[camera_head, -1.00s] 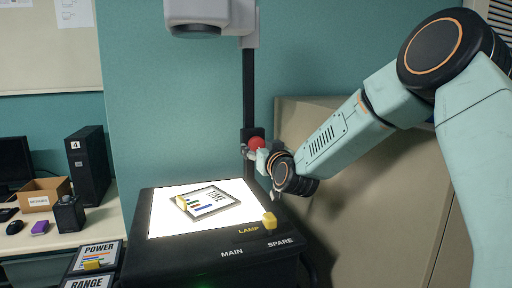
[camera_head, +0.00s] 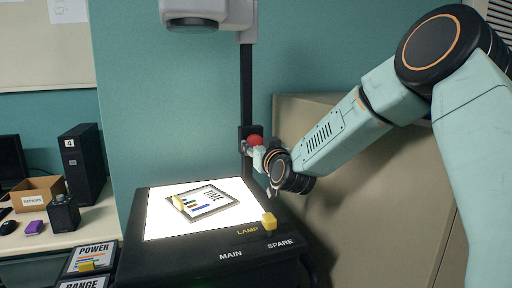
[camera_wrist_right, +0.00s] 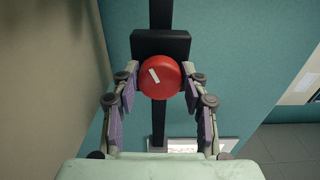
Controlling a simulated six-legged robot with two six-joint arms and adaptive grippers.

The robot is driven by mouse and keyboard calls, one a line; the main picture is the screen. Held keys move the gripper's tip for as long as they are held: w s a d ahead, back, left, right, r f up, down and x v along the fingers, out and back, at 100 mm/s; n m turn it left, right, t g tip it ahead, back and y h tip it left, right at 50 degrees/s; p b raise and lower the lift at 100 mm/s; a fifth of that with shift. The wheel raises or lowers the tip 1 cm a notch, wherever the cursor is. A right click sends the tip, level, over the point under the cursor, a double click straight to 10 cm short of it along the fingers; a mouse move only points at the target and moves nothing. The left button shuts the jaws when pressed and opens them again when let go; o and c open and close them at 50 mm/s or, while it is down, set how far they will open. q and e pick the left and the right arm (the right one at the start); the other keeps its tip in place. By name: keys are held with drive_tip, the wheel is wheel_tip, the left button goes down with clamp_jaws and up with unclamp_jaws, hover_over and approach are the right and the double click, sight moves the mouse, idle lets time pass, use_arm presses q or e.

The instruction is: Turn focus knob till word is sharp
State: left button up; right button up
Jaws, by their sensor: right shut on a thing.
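The red focus knob (camera_head: 255,140) sits on a black block on the projector's upright post (camera_head: 247,85). My right gripper (camera_head: 257,150) is shut on it from the right. In the right wrist view the knob (camera_wrist_right: 160,76) lies between the two fingers of the gripper (camera_wrist_right: 160,80), and its white mark is tilted, its top leaning left. The overhead projector's lit stage (camera_head: 160,215) holds a framed slide (camera_head: 207,201) with the word TIME and coloured bars. The projector head (camera_head: 195,12) is at the top. The projected word is not in view. My left gripper is not in view.
POWER (camera_head: 95,250) and RANGE slides lie at the lower left. A desk with a cardboard box (camera_head: 36,193) stands left. A beige cabinet (camera_head: 345,215) stands behind my right arm.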

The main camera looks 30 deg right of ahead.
drive_tip(key=c, duration=0.4)
drive_tip(key=shift+m+b, duration=0.3)
drive_tip(key=shift+m, duration=0.4)
drive_tip(key=o, duration=1.1)
drive_tip(key=shift+s+r, duration=0.15)
drive_tip(key=shift+s, duration=0.15)
drive_tip(key=shift+o, duration=0.2)
wheel_tip(320, 180, up, 10)
drive_tip(key=shift+w, duration=0.2)
drive_tip(key=shift+a+f, duration=0.1)
drive_tip(key=shift+f, duration=0.15)
